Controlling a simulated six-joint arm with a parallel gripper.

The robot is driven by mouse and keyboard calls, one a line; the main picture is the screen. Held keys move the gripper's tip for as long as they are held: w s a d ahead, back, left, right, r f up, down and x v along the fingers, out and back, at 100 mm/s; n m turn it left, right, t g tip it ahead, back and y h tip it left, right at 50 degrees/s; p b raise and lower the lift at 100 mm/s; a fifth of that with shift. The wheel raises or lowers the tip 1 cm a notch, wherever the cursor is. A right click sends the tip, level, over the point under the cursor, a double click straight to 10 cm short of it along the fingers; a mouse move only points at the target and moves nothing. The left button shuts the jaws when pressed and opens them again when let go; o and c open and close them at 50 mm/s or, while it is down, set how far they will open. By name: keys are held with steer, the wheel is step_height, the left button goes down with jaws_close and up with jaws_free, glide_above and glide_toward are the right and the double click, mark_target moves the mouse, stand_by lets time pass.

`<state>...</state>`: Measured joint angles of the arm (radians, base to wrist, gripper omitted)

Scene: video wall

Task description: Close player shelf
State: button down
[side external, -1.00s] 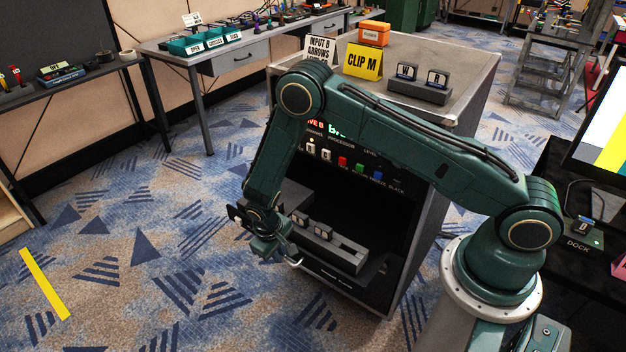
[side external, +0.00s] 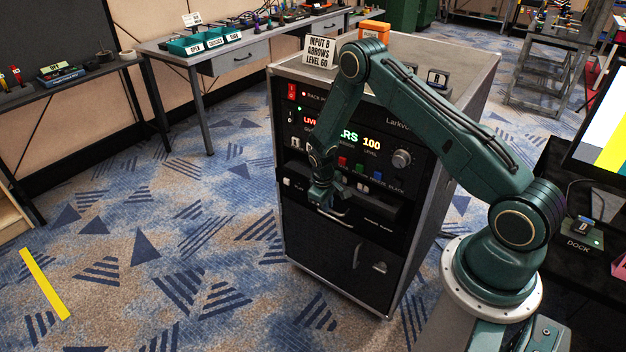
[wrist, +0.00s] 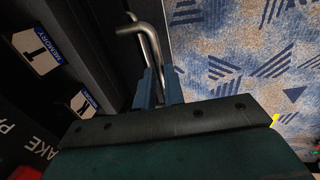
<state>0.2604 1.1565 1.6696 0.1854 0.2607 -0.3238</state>
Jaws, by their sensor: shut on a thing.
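The player shelf (side external: 378,222) is a dark drawer in the front of the black rack cabinet (side external: 322,250). Memory blocks with white labels (wrist: 41,52) show beside the handle; my arm hides part of the shelf.
Above the shelf are a lit display (side external: 350,138), coloured buttons (side external: 343,162) and a level knob (side external: 401,158). A sign (side external: 319,50) and an orange box (side external: 374,30) stand on the cabinet top. The carpet (side external: 200,270) in front is clear.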

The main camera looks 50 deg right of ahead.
steer(key=shift+d, duration=0.6)
steer(key=c, duration=1.5)
jaws_free()
steer(key=shift+a+r, duration=0.1)
steer(key=shift+r, duration=0.1)
steer(key=shift+a+r, duration=0.4)
steer(key=shift+r, duration=1.8)
steer(key=shift+a+r, duration=0.45)
steer(key=shift+r, duration=1.75)
steer(key=shift+a+r, duration=0.4)
steer(key=shift+r, duration=1.8)
